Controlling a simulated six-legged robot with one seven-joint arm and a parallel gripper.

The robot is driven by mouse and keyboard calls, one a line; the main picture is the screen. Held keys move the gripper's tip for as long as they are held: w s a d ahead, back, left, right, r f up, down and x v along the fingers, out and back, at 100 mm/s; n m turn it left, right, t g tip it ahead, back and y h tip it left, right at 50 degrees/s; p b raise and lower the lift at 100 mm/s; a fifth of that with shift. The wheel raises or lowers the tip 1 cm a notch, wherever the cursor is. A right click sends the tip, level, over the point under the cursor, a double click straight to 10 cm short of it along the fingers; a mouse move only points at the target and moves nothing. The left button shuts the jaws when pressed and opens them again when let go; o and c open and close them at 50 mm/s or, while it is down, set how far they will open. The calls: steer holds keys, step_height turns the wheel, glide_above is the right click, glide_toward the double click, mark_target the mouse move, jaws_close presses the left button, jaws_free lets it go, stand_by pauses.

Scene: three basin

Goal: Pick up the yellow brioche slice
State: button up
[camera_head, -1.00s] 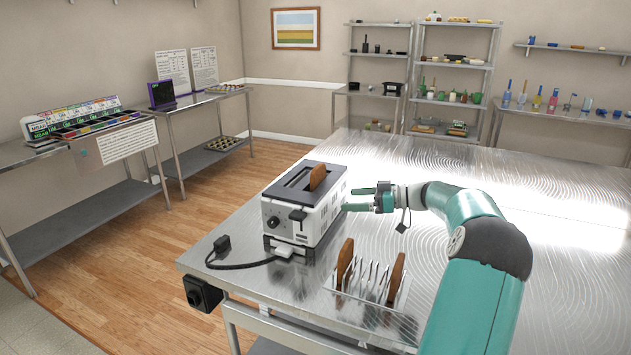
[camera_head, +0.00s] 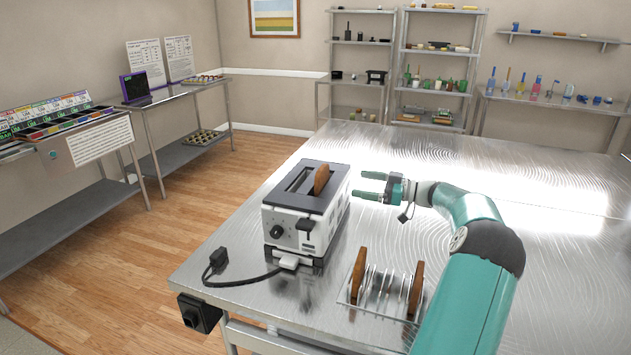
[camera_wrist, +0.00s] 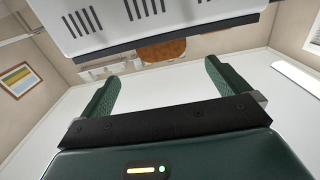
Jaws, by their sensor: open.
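No slice in view looks clearly yellow. A brown bread slice (camera_head: 321,180) stands upright in the slot of the white toaster (camera_head: 291,222), its upper part showing. Two more brown slices, left (camera_head: 358,276) and right (camera_head: 416,290), stand upright in the wire rack (camera_head: 385,290). I cannot tell which is the brioche. My gripper (camera_head: 366,185) is open and empty, just right of the toaster, its fingers pointing left towards it. In the wrist view, the open fingers (camera_wrist: 160,76) sit below the toaster's edge (camera_wrist: 160,38), and a brown rounded shape (camera_wrist: 162,51) shows beyond.
A dark plug and cord (camera_head: 230,270) lie at the left front of the metal table (camera_head: 460,160). The table's left edge is near the toaster. The right and far parts of the tabletop are clear. Stocked shelves (camera_head: 440,60) stand at the back.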

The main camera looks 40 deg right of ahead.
mark_target(325, 176)
steer(key=x, duration=1.3)
steer(key=shift+w+r, duration=0.1)
steer(key=c, duration=0.7)
step_height(325, 176, up, 18)
stand_by(0.4)
